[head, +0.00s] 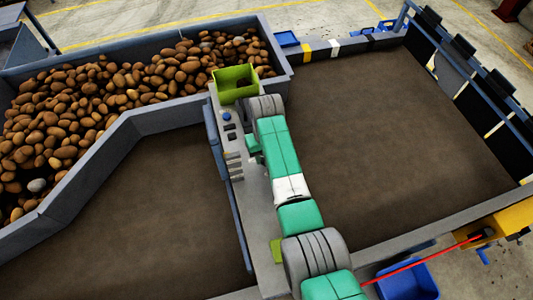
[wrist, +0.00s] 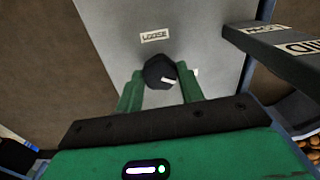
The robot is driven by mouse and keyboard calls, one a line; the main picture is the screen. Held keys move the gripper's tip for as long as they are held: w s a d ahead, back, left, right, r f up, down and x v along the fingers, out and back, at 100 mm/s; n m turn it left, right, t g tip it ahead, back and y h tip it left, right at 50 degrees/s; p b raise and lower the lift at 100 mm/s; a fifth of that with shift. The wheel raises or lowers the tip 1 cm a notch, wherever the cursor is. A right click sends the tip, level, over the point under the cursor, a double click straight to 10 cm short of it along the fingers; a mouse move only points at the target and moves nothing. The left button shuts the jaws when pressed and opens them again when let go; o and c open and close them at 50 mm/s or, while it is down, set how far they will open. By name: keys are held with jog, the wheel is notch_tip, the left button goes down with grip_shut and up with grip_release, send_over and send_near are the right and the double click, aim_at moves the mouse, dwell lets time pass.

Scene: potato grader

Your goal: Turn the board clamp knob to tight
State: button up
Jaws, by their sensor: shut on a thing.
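The board clamp knob (wrist: 157,68) is a dark, faceted knob on a grey panel (wrist: 118,25) in the wrist view. A LOOSE label (wrist: 155,36) sits just above it, and a small white mark shows at its lower right edge. I cannot tell whether that mark is a pointer or part of a label. My gripper (wrist: 160,73) has its two green fingers on either side of the knob and is shut on it. In the head view my arm covers the knob and most of the gripper.
A signed dark plate (wrist: 280,40) juts in at the right of the wrist view, close to the gripper. In the head view, a green bin (head: 235,82) and small controls (head: 228,117) are on the narrow grey panel. Potatoes (head: 100,95) fill the left hopper.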

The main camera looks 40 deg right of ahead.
jog(key=shift+r, duration=0.1)
jog(key=o, duration=1)
notch_tip(320, 180, up, 8)
jog(key=shift+f, duration=0.15)
